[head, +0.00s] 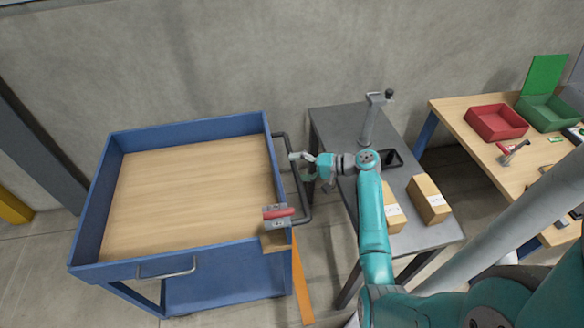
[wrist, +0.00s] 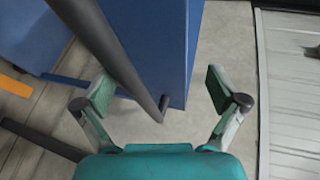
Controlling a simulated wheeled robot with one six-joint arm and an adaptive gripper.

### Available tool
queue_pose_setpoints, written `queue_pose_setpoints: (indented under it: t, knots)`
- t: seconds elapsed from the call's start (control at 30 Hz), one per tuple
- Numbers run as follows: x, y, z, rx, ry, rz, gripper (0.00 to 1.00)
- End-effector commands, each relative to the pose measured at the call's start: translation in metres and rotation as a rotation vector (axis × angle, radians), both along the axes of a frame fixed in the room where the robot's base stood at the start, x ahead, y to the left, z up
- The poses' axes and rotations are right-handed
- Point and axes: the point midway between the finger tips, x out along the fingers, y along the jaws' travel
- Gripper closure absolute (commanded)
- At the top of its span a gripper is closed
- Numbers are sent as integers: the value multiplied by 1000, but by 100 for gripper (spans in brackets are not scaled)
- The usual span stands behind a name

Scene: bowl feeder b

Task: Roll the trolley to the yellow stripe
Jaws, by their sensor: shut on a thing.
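The trolley (head: 200,245) is blue with a wooden top and stands at the left in the head view; its blue side shows in the wrist view (wrist: 172,50). Its dark handle bar (head: 306,200) is on its right side and also crosses the wrist view (wrist: 105,50). An orange-yellow stripe (head: 301,285) lies on the floor by the trolley's near right corner.
A red-handled grey fitting (head: 278,213) sits at the trolley's right edge. A dark table (head: 335,125) with two cartons stands close to the right of the handle. A wall is behind. A yellow object (head: 12,207) and dark post (head: 45,120) are at the left.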

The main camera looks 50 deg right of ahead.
Motion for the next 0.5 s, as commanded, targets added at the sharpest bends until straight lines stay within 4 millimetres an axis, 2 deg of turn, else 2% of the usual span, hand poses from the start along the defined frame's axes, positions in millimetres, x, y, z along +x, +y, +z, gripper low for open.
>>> queue_pose_setpoints:
  t: [0.03,0.3,0.33,0.37,0.4,0.5]
  knots:
    - [-1,-3,16,-3,-26,6,32]
    - [-14,-11,19,-2,-26,6,29]
    - [-16,-12,19,-3,-26,6,36]
    - [-17,-13,19,-3,-25,6,47]
    - [-19,-14,18,-2,-25,4,52]
    - [-25,-17,18,-2,-22,4,52]
